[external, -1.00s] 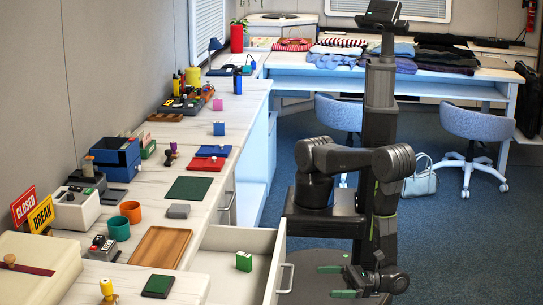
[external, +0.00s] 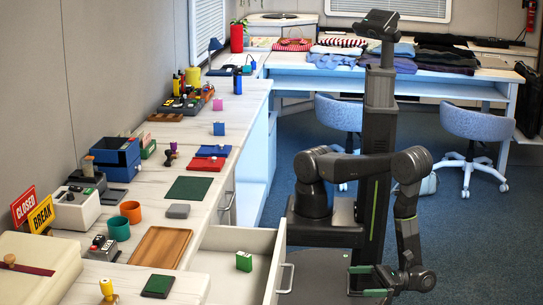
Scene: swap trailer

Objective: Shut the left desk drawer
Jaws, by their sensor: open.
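The left desk drawer (external: 225,262) is pulled out of the long desk at the left, with its white front and metal handle (external: 286,277) facing right. A small green box (external: 244,261) stands inside it. My gripper (external: 368,281) is low, to the right of the drawer handle and apart from it. Its green-tipped fingers point left toward the drawer front. They are open with nothing seen between them.
The desk top holds a wooden tray (external: 161,247), a green mat (external: 189,188), cups and stamps. A back table (external: 440,88) carries folded clothes. Two blue chairs (external: 472,122) stand before it. Blue carpet is clear right of my base.

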